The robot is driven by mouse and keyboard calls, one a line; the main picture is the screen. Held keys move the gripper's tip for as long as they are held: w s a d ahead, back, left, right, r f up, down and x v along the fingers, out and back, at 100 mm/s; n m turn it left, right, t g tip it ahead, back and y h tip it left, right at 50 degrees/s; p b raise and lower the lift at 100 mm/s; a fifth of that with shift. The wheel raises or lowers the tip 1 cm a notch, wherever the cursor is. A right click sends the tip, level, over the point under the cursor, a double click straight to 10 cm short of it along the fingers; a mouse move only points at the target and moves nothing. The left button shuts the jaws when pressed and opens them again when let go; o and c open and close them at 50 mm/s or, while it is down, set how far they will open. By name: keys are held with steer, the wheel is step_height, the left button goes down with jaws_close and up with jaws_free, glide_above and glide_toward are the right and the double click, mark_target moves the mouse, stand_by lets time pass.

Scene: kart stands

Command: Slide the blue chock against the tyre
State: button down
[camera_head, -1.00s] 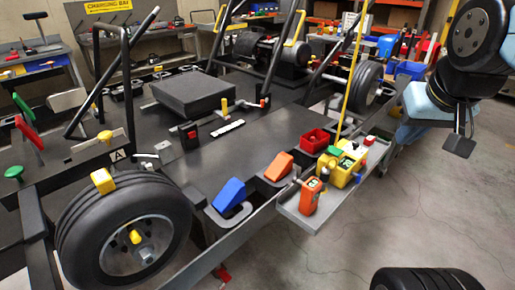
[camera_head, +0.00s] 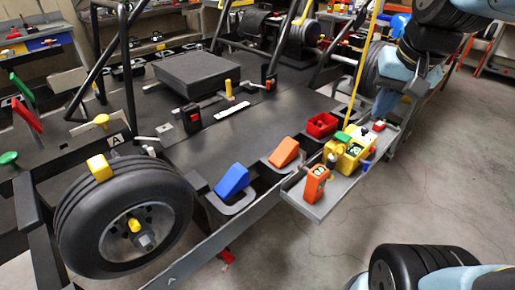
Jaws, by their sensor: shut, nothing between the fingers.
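The blue chock (camera_head: 232,181) is a wedge sitting at the near edge of the kart stand's dark deck, in or beside a grey U-shaped bracket (camera_head: 243,203). It stands to the right of the near-left black tyre (camera_head: 76,225), with a clear gap between them. The tyre is upright, with a grey hub and a yellow piece at its centre. My arm (camera_head: 428,62) comes in at the upper right, far from the chock and tyre. I cannot make out the gripper's fingers; they are hidden or out of frame.
An orange chock (camera_head: 284,152) sits right of the blue one. A yellow block (camera_head: 100,167) rests on the tyre. Floor at right is open.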

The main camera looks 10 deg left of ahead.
steer(key=w+a+f+m+g+y, duration=0.3)
steer(key=w+a+f+m+g, duration=0.15)
steer(key=w+a+f, duration=0.35)
steer(key=w+a+f+m+g+y, duration=0.25)
steer(key=w+a+f+g, duration=0.35)
steer(key=a, duration=0.4)
glide_toward(234, 178)
steer(key=w+d+f, duration=0.3)
steer(key=shift+t, duration=0.45)
steer(key=shift+s+a+f, duration=0.2)
steer(key=shift+s+a, duration=0.6)
steer(key=shift+s, duration=0.1)
steer(key=shift+s+a+f, duration=0.25)
steer(key=shift+s+a, duration=0.55)
steer(key=shift+s, duration=0.1)
steer(key=s+a, duration=0.4)
steer(key=s, duration=0.1)
steer(key=shift+a, duration=0.35)
